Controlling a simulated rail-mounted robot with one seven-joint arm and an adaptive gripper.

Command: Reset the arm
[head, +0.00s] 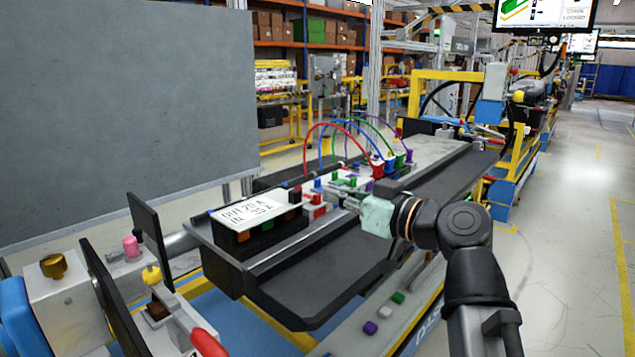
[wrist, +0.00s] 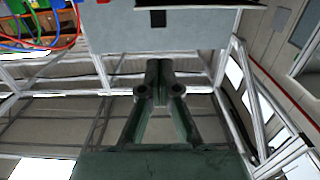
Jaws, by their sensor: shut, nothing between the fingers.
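My arm reaches in from the right in the head view, over the dashboard module (head: 330,262). My gripper (head: 347,202) points left, close to the row of coloured connectors (head: 318,200); I cannot tell the gap between them in this view. In the wrist view the two dark fingers (wrist: 158,64) are together at the tips, with nothing between them. The pale green gripper body hides part of the module behind it.
Red, blue, green and purple cables (head: 345,125) arch over the module's far side. A labelled black box (head: 255,228) sits on its left part. Loose small blocks (head: 384,312) lie on the front rail. A grey panel (head: 125,120) stands at left. The right aisle is clear.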

